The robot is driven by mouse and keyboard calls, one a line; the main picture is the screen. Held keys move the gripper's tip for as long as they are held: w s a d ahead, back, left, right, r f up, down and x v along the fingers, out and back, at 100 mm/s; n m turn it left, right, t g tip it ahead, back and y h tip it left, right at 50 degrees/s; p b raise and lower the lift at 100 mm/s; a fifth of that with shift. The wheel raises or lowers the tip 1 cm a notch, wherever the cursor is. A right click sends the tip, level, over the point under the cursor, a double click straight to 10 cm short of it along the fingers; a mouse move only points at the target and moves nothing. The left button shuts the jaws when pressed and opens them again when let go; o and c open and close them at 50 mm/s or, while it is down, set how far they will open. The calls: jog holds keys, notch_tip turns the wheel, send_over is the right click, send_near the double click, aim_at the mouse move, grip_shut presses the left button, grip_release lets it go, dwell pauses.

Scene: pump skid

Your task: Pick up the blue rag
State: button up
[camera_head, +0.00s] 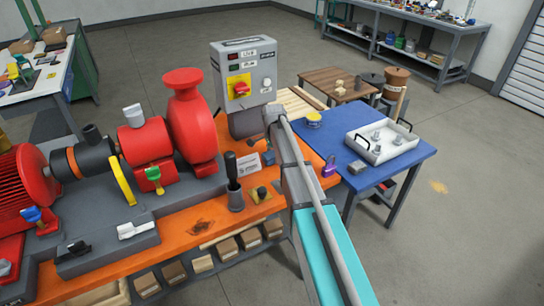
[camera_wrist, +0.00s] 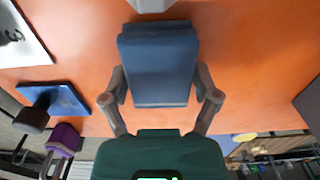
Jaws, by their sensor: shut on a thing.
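The blue rag (camera_wrist: 158,65) is a thick, folded, dark blue block in the middle of the wrist view, against the orange bench top. My gripper (camera_wrist: 161,80) is shut on it, with one finger pressed at each side. In the head view, a small blue patch of the rag (camera_head: 268,158) shows beside the end of my arm, at the right part of the orange bench (camera_head: 190,215). My arm hides most of my gripper there. I cannot tell whether the rag touches the bench.
The red pump (camera_head: 190,125) and grey control box (camera_head: 243,75) stand left of my arm. A black-handled lever (camera_head: 233,180) is close by. A purple padlock (camera_head: 330,167) lies to the right. The blue table (camera_head: 350,160) bears a white tray (camera_head: 362,152) of metal parts.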

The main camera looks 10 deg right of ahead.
jog(key=shift+r+p, duration=1.35)
jog(key=shift+r, duration=0.05)
jog(key=s+r+p, duration=1)
jog(key=s, duration=0.4)
jog(key=shift+d, duration=0.1)
jog(key=o, duration=0.5)
jog(key=c, duration=0.4)
jog(key=shift+o, duration=0.2)
